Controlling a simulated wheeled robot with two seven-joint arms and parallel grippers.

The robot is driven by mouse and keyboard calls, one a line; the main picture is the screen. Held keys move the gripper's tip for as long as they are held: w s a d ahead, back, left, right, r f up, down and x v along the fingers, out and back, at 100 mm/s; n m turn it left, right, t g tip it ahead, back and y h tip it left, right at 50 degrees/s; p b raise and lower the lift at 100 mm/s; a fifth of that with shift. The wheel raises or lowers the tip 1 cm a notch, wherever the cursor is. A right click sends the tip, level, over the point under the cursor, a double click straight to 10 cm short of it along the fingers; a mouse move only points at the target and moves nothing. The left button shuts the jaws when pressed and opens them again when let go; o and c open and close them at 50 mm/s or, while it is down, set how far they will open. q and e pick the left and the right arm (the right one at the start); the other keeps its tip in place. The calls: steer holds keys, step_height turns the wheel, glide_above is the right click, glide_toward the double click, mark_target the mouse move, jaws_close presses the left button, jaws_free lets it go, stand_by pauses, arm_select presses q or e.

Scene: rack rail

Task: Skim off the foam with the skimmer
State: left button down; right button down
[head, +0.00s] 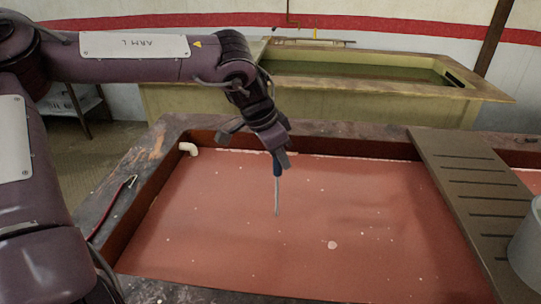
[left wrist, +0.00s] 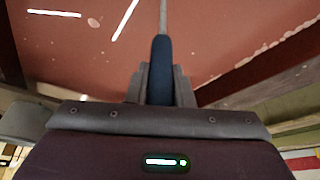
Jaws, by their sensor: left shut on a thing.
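The skimmer (head: 278,197) has a blue handle and a thin grey rod. My left gripper (head: 280,161) is shut on its blue handle, over the far-middle part of the tank, with the rod pointing down. In the left wrist view the handle (left wrist: 161,62) sits between the fingers (left wrist: 160,88). The lower end of the skimmer does not show; I cannot tell whether it is under the liquid. The red-brown liquid (head: 210,235) carries scattered small white foam specks and one larger foam patch (head: 332,245) at the near middle. My right gripper is not in view.
A dark rim (head: 165,131) surrounds the tank. A slatted board (head: 470,180) lies across its right side, with a grey bucket (head: 527,250) at the right edge. A white pipe elbow (head: 188,148) sticks out at the far left corner. Another tank (head: 190,105) stands behind.

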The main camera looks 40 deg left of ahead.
arm_select(q)
steer(key=w+d+b, duration=0.1)
steer(key=d+b, duration=0.3)
steer(key=d, duration=1)
steer(key=shift+w+d, duration=0.2)
steer(key=shift+d, duration=0.15)
stand_by(0.4)
